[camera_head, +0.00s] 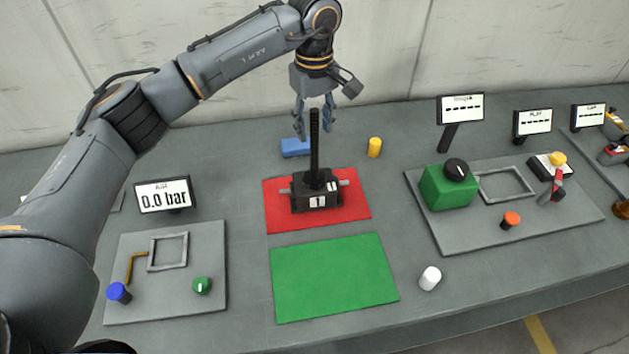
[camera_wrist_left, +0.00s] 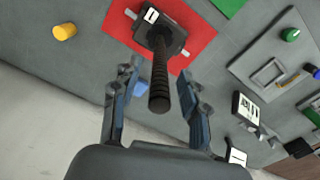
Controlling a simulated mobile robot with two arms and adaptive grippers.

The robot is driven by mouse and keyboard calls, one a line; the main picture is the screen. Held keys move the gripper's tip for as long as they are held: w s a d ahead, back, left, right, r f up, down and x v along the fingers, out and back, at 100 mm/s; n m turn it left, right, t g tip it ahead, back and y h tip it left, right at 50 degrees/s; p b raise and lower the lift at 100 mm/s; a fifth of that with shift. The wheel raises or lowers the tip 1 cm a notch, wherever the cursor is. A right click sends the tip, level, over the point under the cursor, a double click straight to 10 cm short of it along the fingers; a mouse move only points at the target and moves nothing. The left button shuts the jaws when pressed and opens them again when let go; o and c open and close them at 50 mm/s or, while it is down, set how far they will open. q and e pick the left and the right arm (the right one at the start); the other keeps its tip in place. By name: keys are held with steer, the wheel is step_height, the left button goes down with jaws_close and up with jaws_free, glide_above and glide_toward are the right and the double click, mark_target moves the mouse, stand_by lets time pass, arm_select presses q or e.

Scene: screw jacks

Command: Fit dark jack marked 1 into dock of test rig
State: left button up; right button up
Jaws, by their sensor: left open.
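The dark jack marked 1 (camera_head: 318,191) stands upright on the red mat (camera_head: 350,207), its tall threaded spindle pointing up. In the left wrist view the jack (camera_wrist_left: 165,32) shows from above, its spindle top toward the camera. My left gripper (camera_head: 314,130) is open at the upper spindle, its fingers on either side in the left wrist view (camera_wrist_left: 155,88). I cannot tell whether they touch it. Rectangular frames stand on the right plate (camera_head: 506,186) and the left plate (camera_head: 168,252); I cannot tell from labels which is the test rig's dock. My right gripper is out of view.
The green mat (camera_head: 335,277) in front is empty. A green box (camera_head: 447,187) adjoins the right frame. A display reads 0.0 bar (camera_head: 164,195).

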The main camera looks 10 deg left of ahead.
arm_select(q)
steer(key=shift+f, duration=0.8)
jaws_close()
steer(key=shift+w+r, duration=0.2)
steer(key=shift+r, duration=0.05)
steer(key=shift+r, duration=0.1)
